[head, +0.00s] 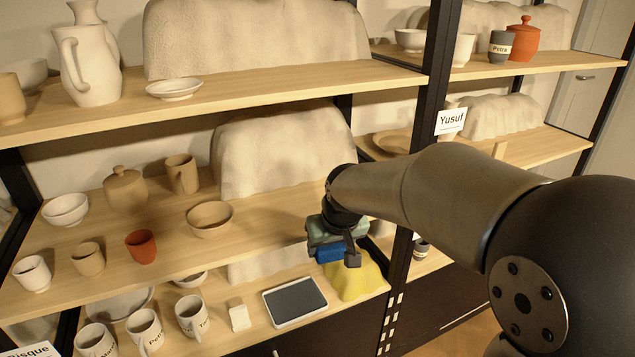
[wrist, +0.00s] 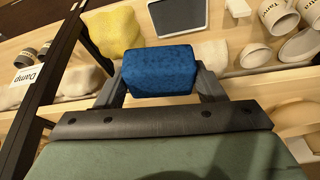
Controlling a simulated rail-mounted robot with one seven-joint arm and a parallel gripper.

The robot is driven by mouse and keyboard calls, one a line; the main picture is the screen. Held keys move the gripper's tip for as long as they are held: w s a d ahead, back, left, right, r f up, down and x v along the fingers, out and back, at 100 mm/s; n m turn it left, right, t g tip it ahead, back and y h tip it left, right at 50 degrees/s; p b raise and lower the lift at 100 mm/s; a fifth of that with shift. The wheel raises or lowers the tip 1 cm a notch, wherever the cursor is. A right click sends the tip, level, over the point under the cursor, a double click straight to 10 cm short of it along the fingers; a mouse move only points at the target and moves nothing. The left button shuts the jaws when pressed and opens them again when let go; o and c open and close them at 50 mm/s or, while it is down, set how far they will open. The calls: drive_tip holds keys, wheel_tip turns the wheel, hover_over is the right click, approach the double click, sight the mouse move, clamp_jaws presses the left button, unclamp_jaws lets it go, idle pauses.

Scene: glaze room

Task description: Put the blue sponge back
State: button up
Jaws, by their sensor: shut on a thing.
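The blue sponge (head: 329,253) is a small dark blue block. It shows clearly in the wrist view (wrist: 160,71), between the two fingers. My gripper (head: 338,256) is shut on it and holds it in front of the middle shelf's edge, near the dark upright. In the wrist view my gripper (wrist: 160,80) has one finger at each side of the sponge. Below it, on the lower shelf, a yellow lumpy thing (head: 355,280) lies, also seen in the wrist view (wrist: 114,32). I cannot tell how far the sponge is above it.
A grey-topped white tablet or tray (head: 294,302) lies left of the yellow thing, with a small white block (head: 239,317) and lettered mugs (head: 191,316) further left. The middle shelf (head: 165,258) above carries bowls and cups. The dark upright (head: 400,262) stands close to my gripper's right.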

drive_tip(key=s+a+r+n+p, duration=0.1)
drive_tip(key=a+r+p, duration=0.2)
drive_tip(key=r, duration=0.4)
drive_tip(key=s+a+r+n+p, duration=0.1)
drive_tip(key=a+r+p, duration=0.2)
drive_tip(key=r, duration=0.5)
drive_tip(key=shift+y, duration=0.3)
drive_tip(key=w+f+p, duration=0.1)
drive_tip(key=w+f, duration=0.2)
drive_tip(key=w, duration=0.1)
drive_tip(key=w+d+f+p, duration=0.1)
drive_tip(key=w+f, duration=0.2)
drive_tip(key=w, duration=0.1)
drive_tip(key=w+d+f, duration=0.1)
drive_tip(key=w+f, duration=0.2)
drive_tip(key=w, duration=0.1)
drive_tip(key=shift+w+f+p, duration=0.25)
drive_tip(key=shift+w+p, duration=0.1)
drive_tip(key=shift+p, duration=0.05)
drive_tip(key=shift+w+d+f, duration=0.1)
drive_tip(key=shift+w+f, duration=0.2)
drive_tip(key=shift+f, duration=0.1)
drive_tip(key=shift+w+f, duration=0.1)
drive_tip(key=shift+f, duration=1.5)
drive_tip(key=shift+f, duration=0.2)
drive_tip(key=o, duration=1)
drive_tip(key=shift+c, duration=0.2)
